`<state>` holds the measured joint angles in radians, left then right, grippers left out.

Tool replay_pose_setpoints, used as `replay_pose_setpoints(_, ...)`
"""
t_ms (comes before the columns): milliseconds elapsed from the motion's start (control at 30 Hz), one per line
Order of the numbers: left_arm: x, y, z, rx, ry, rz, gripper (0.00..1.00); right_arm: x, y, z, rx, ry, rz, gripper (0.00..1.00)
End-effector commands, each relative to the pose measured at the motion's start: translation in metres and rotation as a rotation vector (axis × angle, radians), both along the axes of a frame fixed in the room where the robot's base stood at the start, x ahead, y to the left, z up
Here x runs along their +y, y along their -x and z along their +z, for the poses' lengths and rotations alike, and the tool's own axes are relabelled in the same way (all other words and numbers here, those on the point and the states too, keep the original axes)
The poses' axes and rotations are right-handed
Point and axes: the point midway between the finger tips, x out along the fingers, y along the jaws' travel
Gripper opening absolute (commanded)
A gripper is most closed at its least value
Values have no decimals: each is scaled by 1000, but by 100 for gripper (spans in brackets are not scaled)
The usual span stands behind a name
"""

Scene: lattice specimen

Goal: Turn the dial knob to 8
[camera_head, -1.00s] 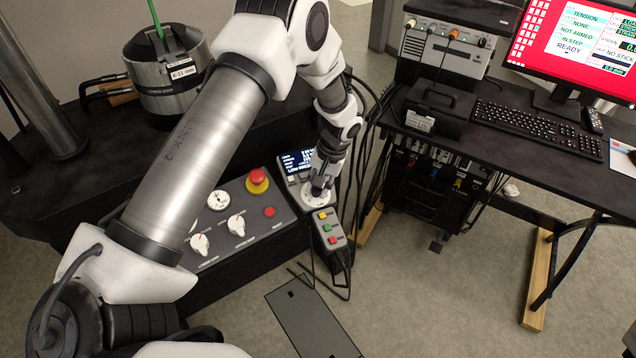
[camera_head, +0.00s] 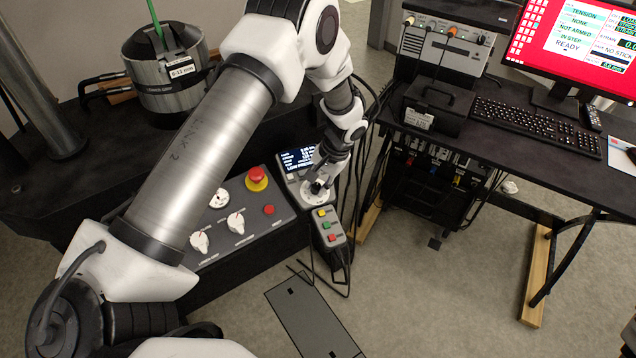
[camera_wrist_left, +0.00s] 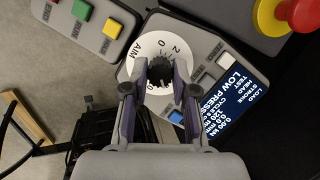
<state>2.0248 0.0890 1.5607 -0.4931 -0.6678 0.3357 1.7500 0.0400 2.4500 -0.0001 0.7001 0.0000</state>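The dial knob (camera_wrist_left: 160,72) is a dark ridged knob on a white dial disc (camera_wrist_left: 148,46) with printed numbers, of which 0 and 2 can be read. In the head view the disc (camera_head: 310,200) sits on a small grey control box below a lit screen. My left gripper (camera_wrist_left: 161,68) comes down over the dial, with one finger on each side of the knob and the pads against its sides. In the head view the left gripper (camera_head: 319,187) partly covers the dial. My right gripper is out of view.
A display (camera_wrist_left: 243,87) and a row of push buttons lie beside the dial. A pendant (camera_head: 329,230) with coloured buttons is close by. A red emergency knob (camera_head: 257,175) stands on the neighbouring panel. Cables hang behind; a desk with monitor stands right.

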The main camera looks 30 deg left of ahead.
Motion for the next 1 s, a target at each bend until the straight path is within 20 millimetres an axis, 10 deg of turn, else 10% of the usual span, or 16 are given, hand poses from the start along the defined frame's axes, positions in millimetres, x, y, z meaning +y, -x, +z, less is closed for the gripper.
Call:
replay_pose_setpoints(467, -2, -2, 8, -1, 0, 2, 51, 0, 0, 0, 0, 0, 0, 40)
replay_pose_setpoints(1000, -29, -19, 111, 1, 0, 0, 51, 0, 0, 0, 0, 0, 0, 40)
